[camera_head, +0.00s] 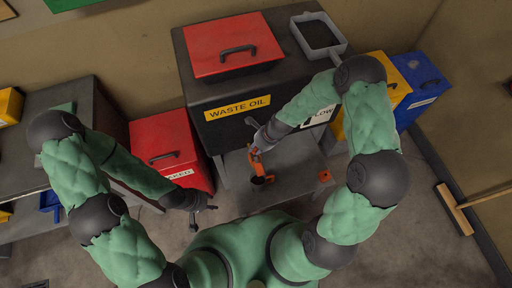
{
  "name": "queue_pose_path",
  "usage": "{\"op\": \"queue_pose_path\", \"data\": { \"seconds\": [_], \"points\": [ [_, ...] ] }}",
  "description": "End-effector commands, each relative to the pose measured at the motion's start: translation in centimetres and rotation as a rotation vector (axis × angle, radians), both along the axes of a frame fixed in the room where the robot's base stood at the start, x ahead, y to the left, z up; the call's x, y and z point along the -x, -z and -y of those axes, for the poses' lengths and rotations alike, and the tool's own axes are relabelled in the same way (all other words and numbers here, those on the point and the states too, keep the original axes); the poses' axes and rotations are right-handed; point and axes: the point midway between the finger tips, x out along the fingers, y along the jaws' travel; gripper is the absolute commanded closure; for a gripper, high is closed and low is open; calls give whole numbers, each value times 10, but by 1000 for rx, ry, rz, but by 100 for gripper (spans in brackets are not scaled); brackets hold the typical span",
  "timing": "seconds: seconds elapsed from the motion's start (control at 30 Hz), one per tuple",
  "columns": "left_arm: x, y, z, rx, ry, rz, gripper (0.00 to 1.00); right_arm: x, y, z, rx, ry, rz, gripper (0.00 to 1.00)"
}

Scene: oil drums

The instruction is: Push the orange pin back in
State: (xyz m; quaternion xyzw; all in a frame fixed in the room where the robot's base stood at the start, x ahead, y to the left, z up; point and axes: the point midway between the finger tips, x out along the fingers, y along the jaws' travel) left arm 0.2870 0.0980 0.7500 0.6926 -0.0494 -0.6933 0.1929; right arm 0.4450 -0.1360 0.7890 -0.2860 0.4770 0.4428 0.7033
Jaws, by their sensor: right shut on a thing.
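My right gripper (256,148) is at the front of the dark waste oil tank (210,134), below its yellow label. It is shut on an orange part (256,164), which I take to be the orange pin. A dark round piece (262,180) shows just below the orange part. The gripper partly hides the orange part, and I cannot tell how far in the pin sits. My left gripper (203,218) is open and empty over the floor, in front of a red bin.
A red bin (165,135) stands left of the tank, yellow (392,75) and blue (425,85) bins right. A red lid (230,42) and grey tray (320,32) are on top. A small orange item (325,175) is at the right. A broom (455,210) lies far right.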

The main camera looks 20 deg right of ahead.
Motion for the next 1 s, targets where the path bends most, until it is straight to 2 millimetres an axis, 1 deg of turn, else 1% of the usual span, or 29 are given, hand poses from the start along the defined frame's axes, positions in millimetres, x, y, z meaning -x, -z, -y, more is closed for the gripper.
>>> {"op": "queue_pose_path", "data": {
  "seconds": [0.97, 1.0],
  "points": [
    [0, 13, 0, 0, 0, 0, 60, 0, 18, 0, 0, 1, 0, 100],
    [0, 14, 0, 0, 0, 0, 60, 0, 18, 0, 0, 1, 0, 72]
  ]
}}
